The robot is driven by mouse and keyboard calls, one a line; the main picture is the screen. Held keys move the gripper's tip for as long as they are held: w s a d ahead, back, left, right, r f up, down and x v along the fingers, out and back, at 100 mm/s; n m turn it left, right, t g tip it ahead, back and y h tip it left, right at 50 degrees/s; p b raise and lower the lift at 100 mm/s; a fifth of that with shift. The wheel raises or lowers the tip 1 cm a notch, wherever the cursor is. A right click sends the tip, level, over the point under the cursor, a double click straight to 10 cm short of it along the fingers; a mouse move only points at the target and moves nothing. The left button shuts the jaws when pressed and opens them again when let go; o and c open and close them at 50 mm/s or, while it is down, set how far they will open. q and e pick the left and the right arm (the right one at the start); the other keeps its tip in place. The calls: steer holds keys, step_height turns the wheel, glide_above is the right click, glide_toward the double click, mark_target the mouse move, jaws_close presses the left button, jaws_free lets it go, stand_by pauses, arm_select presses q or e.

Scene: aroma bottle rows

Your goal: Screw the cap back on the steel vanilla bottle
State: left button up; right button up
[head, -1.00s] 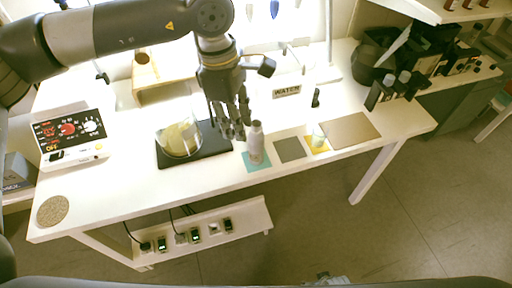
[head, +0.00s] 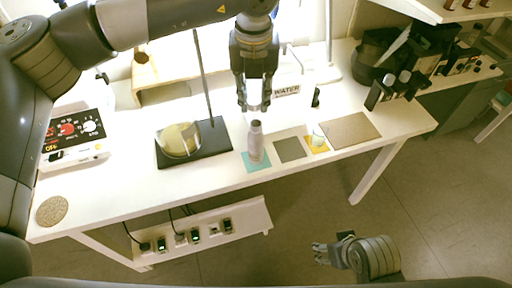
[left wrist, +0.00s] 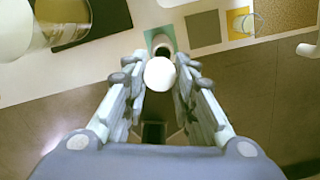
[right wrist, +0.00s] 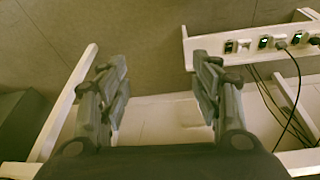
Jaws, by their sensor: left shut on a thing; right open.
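The steel vanilla bottle (head: 256,146) stands upright on a teal mat (head: 257,167) near the table's front edge. My left gripper (head: 254,106) is above the bottle in the head view, fingers pointing down, with a gap to the bottle top. In the left wrist view, my left gripper (left wrist: 160,80) is shut on a round white cap (left wrist: 160,73). The cap partly hides the bottle (left wrist: 160,47) beyond it. My right gripper (head: 318,252) is low in front of the table, away from the bottle; the right wrist view shows my right gripper (right wrist: 160,85) open and empty.
Left of the bottle, a glass beaker (head: 180,140) stands on a dark stand base (head: 212,145) with an upright rod. To the right lie a grey mat (head: 290,149), a small glass on a yellow mat (head: 319,149) and a brown board (head: 350,129). A power-strip shelf (head: 255,214) is below.

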arm_select(q)
steer(key=n, duration=0.2)
steer(key=shift+w+d+r+n, duration=0.15)
steer(key=shift+w+d+n, duration=0.1)
steer(key=shift+n, duration=0.15)
steer(key=shift+w, duration=0.1)
arm_select(e)
steer(key=w+a+r+n+t+y, duration=0.3)
steer(key=w+a+r+t+y, duration=0.15)
steer(key=w+a, duration=0.4)
steer(key=w+a+r+n+t+y, duration=0.3)
steer(key=w+a+r+n+y, duration=0.15)
steer(key=w+a, duration=0.4)
steer(key=w+d+r+n+y, duration=0.1)
steer(key=d+r+y, duration=0.2)
steer(key=d+y, duration=0.2)
steer(key=shift+w+d+g, duration=0.3)
steer(key=shift+d+g, duration=0.05)
steer(key=shift+d, duration=0.4)
steer(key=shift+a+n, duration=0.1)
steer(key=shift+n, duration=0.15)
